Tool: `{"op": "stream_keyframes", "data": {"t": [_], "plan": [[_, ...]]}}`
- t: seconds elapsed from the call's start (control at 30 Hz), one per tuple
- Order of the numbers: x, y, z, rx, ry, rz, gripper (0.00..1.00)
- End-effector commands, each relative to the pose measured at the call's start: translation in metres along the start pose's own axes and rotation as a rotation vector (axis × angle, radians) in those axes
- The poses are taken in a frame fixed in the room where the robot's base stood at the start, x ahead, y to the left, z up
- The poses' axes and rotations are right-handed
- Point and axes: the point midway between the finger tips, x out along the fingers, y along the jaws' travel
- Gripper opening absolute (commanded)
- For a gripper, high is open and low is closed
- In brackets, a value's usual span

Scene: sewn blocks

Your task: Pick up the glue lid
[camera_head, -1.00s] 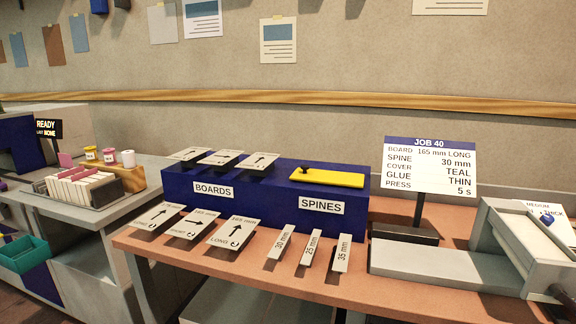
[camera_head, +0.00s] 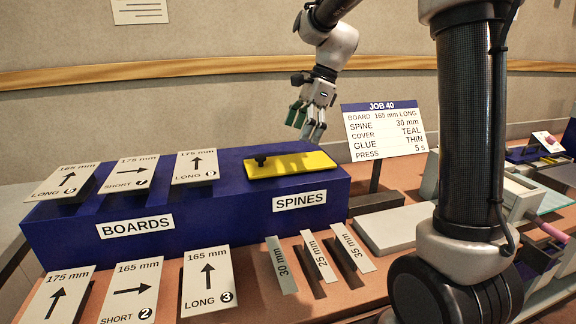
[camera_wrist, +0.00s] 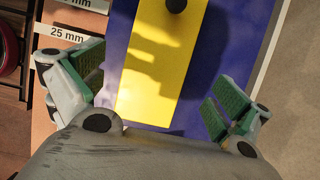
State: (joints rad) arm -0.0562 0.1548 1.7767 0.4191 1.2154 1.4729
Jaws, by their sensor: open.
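A flat yellow lid (camera_head: 290,165) with a black knob (camera_head: 261,160) lies on top of the blue box (camera_head: 110,205), at its SPINES end; no glue label shows on it. In the wrist view the yellow lid (camera_wrist: 160,60) runs between my fingers, with the black knob (camera_wrist: 176,5) cut off at the top edge. My gripper (camera_head: 311,128) is open and empty, its green-padded fingers apart. It hangs above and behind the right end of the box. In the wrist view my gripper (camera_wrist: 156,88) spans the lid's width, apparently without touching it.
Board cards lie on the box and in front of it. Spine strips (camera_head: 320,256) lie on the orange bench at the box's front right. The JOB 40 sign (camera_head: 385,130) stands right of the box. My arm blocks part of the right side, where grey equipment (camera_head: 520,195) stands.

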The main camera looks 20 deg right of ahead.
Motion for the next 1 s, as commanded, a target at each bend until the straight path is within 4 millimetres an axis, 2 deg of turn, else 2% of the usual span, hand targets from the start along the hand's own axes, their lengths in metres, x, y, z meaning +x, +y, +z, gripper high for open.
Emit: {"op": "stream_keyframes", "data": {"t": [0.5,0.8,1.0], "plan": [[0.07,0.0,-0.005,0.008,-0.001,0.004,1.0],[0.075,-0.001,-0.005,0.007,-0.001,0.001,1.0],[0.075,-0.001,-0.005,0.007,-0.001,0.001,0.65]]}}
